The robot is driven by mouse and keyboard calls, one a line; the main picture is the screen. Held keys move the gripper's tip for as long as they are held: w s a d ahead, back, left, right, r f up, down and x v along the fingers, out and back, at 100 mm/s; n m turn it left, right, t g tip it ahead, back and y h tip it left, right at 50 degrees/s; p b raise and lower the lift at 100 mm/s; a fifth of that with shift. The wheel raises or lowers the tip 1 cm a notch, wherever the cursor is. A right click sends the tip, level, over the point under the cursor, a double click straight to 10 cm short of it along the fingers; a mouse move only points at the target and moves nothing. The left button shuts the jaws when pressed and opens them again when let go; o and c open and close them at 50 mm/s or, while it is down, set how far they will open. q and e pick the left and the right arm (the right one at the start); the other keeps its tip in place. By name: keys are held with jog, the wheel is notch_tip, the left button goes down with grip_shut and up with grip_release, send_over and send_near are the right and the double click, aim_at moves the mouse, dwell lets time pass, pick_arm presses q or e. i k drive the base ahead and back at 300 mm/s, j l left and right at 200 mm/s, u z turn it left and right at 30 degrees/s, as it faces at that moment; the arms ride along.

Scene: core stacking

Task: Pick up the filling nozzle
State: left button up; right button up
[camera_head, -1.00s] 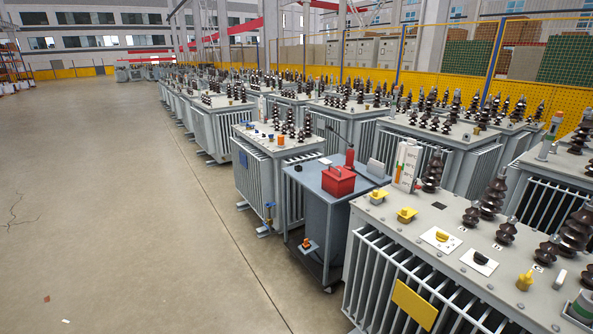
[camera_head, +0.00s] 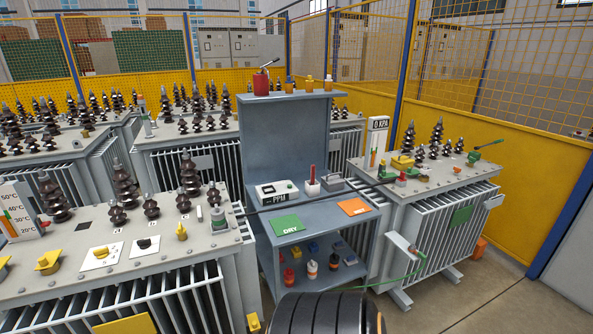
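I cannot tell for sure which thing is the filling nozzle. A dark hose or rod (camera_head: 315,199) runs from the near left transformer (camera_head: 150,265) across the blue-grey workbench (camera_head: 256,170) to the right transformer (camera_head: 412,214). Its right end lies by a small red and green fitting (camera_head: 402,177) on the right transformer's top. A green handled part (camera_head: 486,145) stands at that top's far right. A light grey part (camera_head: 404,243) with a thin green line hangs at the transformer's front. Neither of my grippers is in view.
The bench holds a PPM meter (camera_head: 277,192), a green DRY card (camera_head: 287,224) and an orange card (camera_head: 354,207). Small bottles stand on its lower shelf, and a red can (camera_head: 261,84) on its top shelf. A yellow barrier (camera_head: 545,160) closes the back. Floor is clear at bottom right.

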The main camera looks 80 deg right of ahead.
aim_at(402, 175)
jog(key=z, duration=3.3)
jog(key=i+l+u, duration=0.4)
jog(key=i+l, duration=0.2)
jog(key=i, duration=0.55)
jog(key=i+l+u, duration=0.45)
jog(key=i+l, duration=0.5)
jog(key=i, duration=0.1)
